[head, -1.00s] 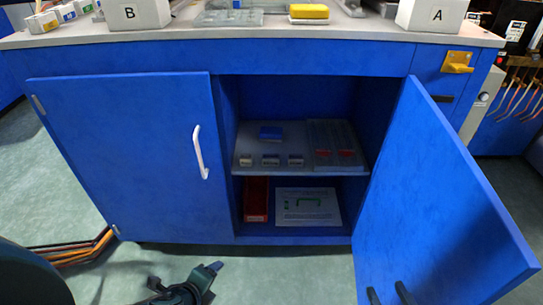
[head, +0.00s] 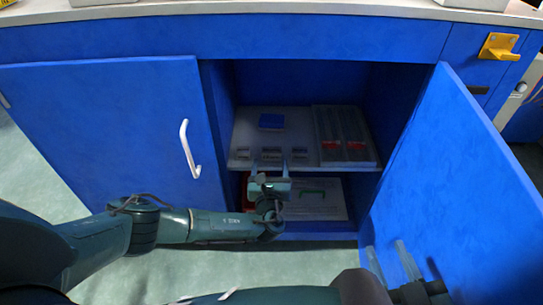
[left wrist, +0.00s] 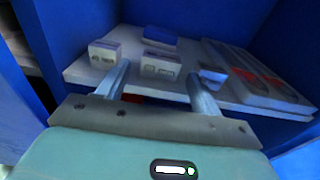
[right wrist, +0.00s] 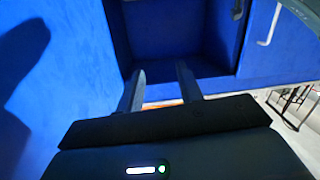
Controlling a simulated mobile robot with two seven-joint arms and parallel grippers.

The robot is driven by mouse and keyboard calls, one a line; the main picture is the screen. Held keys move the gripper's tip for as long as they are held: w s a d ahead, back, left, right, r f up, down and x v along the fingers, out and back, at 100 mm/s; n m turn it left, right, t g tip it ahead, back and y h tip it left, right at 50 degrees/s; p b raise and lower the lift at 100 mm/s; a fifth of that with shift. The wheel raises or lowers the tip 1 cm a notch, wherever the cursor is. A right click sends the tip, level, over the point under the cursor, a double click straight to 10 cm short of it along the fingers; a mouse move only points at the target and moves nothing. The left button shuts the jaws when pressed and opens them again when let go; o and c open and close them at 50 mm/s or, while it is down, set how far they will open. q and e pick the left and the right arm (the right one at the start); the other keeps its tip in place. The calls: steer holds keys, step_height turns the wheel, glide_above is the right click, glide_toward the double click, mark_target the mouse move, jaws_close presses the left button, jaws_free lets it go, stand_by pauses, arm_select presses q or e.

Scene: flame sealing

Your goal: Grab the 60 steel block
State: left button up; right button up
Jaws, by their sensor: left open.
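Three small grey steel blocks stand in a row near the front of the cupboard shelf: a left one (head: 243,153), a middle one (head: 271,153) and a right one (head: 300,153). Their labels are too small to read. My left gripper (head: 271,166) is open at the shelf front. In the left wrist view its fingers (left wrist: 160,72) point at the middle block (left wrist: 160,66), which shows between them, with nothing gripped. The left block (left wrist: 104,53) and right block (left wrist: 211,75) sit to either side. My right gripper (right wrist: 160,78) is open and empty by the open right door.
The shelf (head: 233,130) also holds a blue block (head: 271,121) behind the row and a grey tray with red parts (head: 343,130) at right. Below are a case with a green handle (head: 325,205) and a red box. The right door (head: 455,190) stands open; the left door (head: 110,125) is closed.

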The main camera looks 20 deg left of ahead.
mark_target(272, 155)
arm_select(q)
steer(key=shift+x, duration=0.9)
steer(key=b+x, duration=0.1)
steer(key=x, duration=0.1)
steer(key=b+x, duration=0.1)
steer(key=x, duration=0.1)
steer(key=shift+w+d+f+b, duration=0.1)
steer(key=shift+d+f+b, duration=0.1)
steer(key=shift+b, duration=0.2)
steer(key=shift+w+a+r, duration=0.15)
steer(key=shift+w+a, duration=0.1)
steer(key=shift+w, duration=0.3)
arm_select(e)
steer(key=shift+s+a+r+n+t+y, duration=0.1)
steer(key=shift+a+n+t+y, duration=0.3)
steer(key=shift+t+y, duration=0.15)
steer(key=shift+a+r+n+t+y, duration=0.1)
steer(key=shift+a+n+t+y, duration=0.2)
steer(key=shift+n+t+y, duration=0.25)
arm_select(q)
steer(key=shift+c, duration=0.4)
steer(key=c, duration=1)
